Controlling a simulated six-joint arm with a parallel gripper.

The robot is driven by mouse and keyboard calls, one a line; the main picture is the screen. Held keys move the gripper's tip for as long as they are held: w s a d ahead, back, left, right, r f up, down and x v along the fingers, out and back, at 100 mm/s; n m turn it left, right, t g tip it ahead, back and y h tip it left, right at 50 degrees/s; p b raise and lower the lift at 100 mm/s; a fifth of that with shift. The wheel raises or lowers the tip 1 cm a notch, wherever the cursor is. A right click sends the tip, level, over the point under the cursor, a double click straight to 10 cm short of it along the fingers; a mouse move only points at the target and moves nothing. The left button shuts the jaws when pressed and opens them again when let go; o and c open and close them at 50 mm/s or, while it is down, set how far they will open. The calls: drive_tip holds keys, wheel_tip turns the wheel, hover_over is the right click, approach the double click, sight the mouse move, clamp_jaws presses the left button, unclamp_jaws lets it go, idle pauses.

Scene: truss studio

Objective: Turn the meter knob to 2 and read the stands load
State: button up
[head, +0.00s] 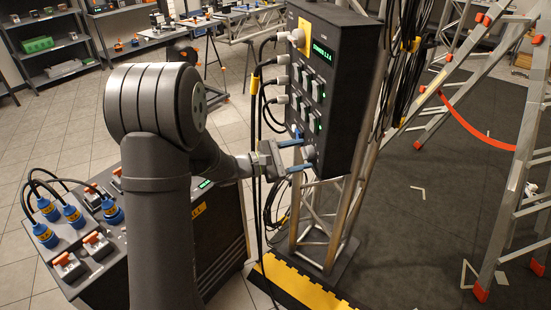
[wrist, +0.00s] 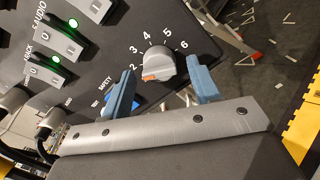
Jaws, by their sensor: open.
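The meter knob (wrist: 159,66) is a grey dial with an orange mark on its lower left, on a dark panel printed 2 to 6. The mark points toward the left, near or below the 2; I cannot tell the exact setting. My gripper (wrist: 161,72) is open, with one blue finger on each side of the knob; contact cannot be told. In the head view, my gripper (head: 304,154) is at the lower front of the black box (head: 345,70), and the knob (head: 310,152) shows small. A green display (head: 322,52) is lit high on the box; its text is too small to read surely.
Green-lit switches (wrist: 62,58) sit left of the knob. Black cables (head: 258,110) hang from plugs on the box's left side. The box is on a metal truss (head: 330,225). A cart (head: 225,225) with blue plugs stands lower left; a ladder (head: 520,150) stands right.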

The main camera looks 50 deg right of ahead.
drive_tip(key=v, duration=1.6)
drive_tip(key=shift+w+a, duration=0.2)
drive_tip(key=shift+a, duration=0.15)
drive_tip(key=v, duration=1.5)
idle(3.0)
drive_tip(key=shift+r, duration=0.3)
drive_tip(key=shift+r, duration=2.2)
